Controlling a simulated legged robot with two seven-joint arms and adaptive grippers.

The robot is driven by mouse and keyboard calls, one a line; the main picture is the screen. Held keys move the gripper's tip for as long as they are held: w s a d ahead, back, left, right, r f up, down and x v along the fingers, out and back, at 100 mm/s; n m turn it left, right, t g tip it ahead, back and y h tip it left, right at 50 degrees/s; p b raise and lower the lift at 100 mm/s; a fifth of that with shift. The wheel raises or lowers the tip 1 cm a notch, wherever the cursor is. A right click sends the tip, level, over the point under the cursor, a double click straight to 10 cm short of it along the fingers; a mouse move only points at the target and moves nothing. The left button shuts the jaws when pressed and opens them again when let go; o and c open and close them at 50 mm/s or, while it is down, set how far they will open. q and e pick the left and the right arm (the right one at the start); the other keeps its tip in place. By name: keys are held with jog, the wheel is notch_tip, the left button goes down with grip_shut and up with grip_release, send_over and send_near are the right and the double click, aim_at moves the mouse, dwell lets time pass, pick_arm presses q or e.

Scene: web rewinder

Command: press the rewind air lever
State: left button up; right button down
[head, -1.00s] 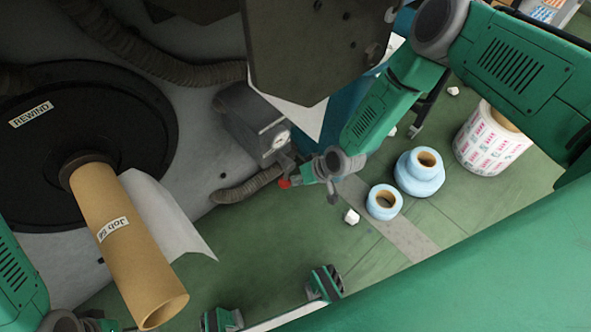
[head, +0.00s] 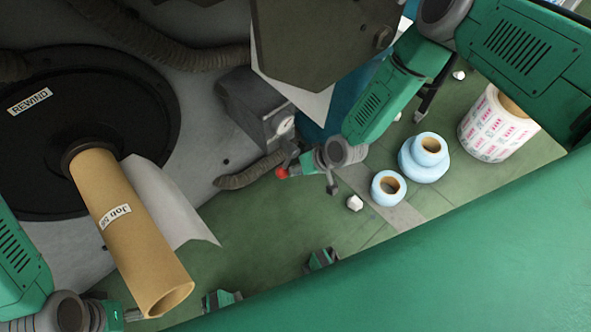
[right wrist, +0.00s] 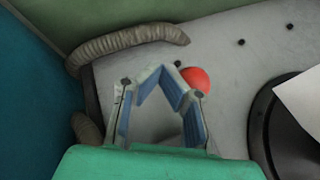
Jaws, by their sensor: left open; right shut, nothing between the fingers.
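The rewind air lever shows its red knob (head: 281,173) below a grey box with a round gauge (head: 284,125). My right gripper (head: 294,167) is beside the knob, just to its right in the head view; its fingers are small and partly hidden there. In the right wrist view the fingers (right wrist: 163,74) are shut and empty, their tips meeting in a peak. The red knob (right wrist: 195,80) shows just right of the tips, its lower edge partly covered by a finger; contact cannot be told. My left gripper (head: 135,314) is at the lower left, open, partly hidden by the cardboard core.
The cardboard core (head: 125,220) sticks out from the black rewind disc (head: 75,130), with white web (head: 175,205) behind it. A ribbed hose (head: 245,175) runs beside the lever. Blue rolls (head: 425,170) and a printed roll (head: 495,125) stand on the green floor at right.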

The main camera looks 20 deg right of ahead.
jog(key=shift+r, duration=0.15)
jog(key=v, duration=1.1)
jog(key=shift+s+d+r, duration=0.2)
jog(key=shift+s, duration=0.05)
